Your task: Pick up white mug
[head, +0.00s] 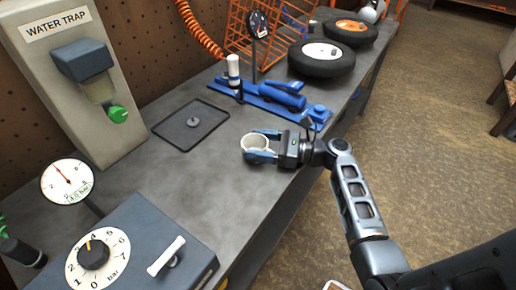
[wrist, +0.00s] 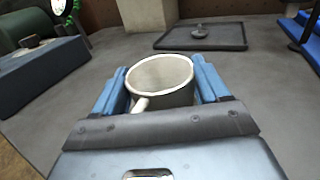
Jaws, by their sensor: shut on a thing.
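The white mug (head: 256,145) is upright between the blue fingers of my gripper (head: 262,145), over the grey workbench near its front edge. In the wrist view the mug (wrist: 163,77) sits between the two fingers of my gripper (wrist: 162,88), one on each side. Its handle points toward my palm. My gripper is shut on the mug. The mug's base is hidden in the wrist view, and I cannot tell whether it touches the bench.
A dark tray (head: 166,133) with a small grey part lies behind the mug. Blue tools (head: 285,97) and a tire (head: 321,66) lie farther along the bench. A dial box (head: 130,262), a pressure gauge (head: 66,181) and the water trap (head: 60,90) stand left. Bare bench lies between.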

